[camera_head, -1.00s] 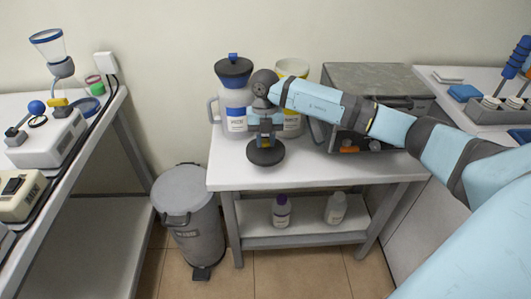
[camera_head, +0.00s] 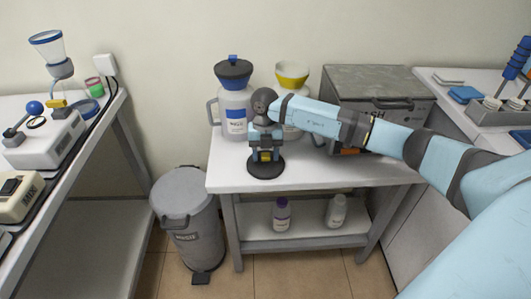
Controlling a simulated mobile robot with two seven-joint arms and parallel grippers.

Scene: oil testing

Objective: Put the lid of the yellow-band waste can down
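The yellow-band waste can (camera_head: 292,77) stands at the back of the middle table. Its yellow, funnel-like top is uncovered and pale inside; my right arm hides much of its body. A dark round lid (camera_head: 266,172) lies low in front of it and appears to rest flat on the table. My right gripper (camera_head: 266,156) points down just above the lid, its fingers around a small yellow knob at the lid's centre. Whether the fingers grip the knob or stand clear of it is too small to tell. My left gripper is not in view.
A white jug with a blue band and dark lid (camera_head: 234,75) stands left of the yellow can. A grey metal box (camera_head: 370,82) is at right. Bare tabletop (camera_head: 225,172) lies left of the lid. A grey bin (camera_head: 186,215) stands on the floor.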

